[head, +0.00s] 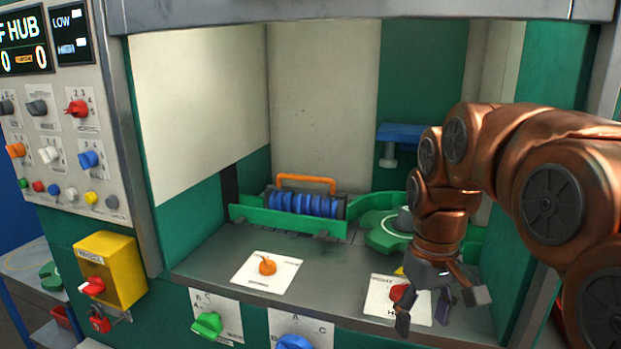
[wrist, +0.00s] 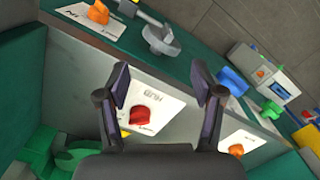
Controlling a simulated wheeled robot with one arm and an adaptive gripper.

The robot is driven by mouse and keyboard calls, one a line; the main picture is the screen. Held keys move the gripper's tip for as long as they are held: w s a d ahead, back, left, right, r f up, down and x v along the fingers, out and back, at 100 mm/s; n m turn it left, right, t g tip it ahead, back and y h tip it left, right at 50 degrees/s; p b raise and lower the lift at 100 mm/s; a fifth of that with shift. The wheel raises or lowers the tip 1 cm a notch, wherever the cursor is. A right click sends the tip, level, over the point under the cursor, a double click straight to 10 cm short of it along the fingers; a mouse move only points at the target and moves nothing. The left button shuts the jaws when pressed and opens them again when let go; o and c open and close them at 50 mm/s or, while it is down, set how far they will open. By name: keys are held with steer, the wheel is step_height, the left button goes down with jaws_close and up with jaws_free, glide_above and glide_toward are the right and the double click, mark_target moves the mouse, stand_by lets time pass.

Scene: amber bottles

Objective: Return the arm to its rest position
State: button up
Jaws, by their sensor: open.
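My copper-coloured arm comes in from the right side of the head view. My gripper (head: 428,312) hangs at its end, pointing down over the front right of the grey work surface. Its fingers are spread and nothing is between them. In the wrist view my gripper (wrist: 165,92) also shows open. A red knob (head: 399,293) on a white plate lies just behind and left of the fingers in the head view, partly hidden by them. In the wrist view the red knob (wrist: 140,115) shows between and beyond the fingers. I cannot tell whether a finger touches it.
An orange knob (head: 267,265) sits on a white plate to the left. A green tray (head: 290,222) with blue discs and an orange handle stands at the back. A green rotary piece (head: 380,231) and a blue shelf (head: 400,132) are behind my arm. Walls enclose the cell's sides.

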steer(key=s+f+m+p, duration=0.1)
steer(key=s+f, duration=0.2)
steer(key=s, duration=0.4)
steer(key=s+f+m+p, duration=0.1)
steer(key=s+f, duration=0.2)
steer(key=s, duration=0.4)
steer(key=s+f+m+g+p, duration=0.1)
steer(key=s+f, duration=0.1)
steer(key=s, duration=0.5)
steer(key=shift+s+f, duration=0.2)
steer(key=shift+f, duration=0.2)
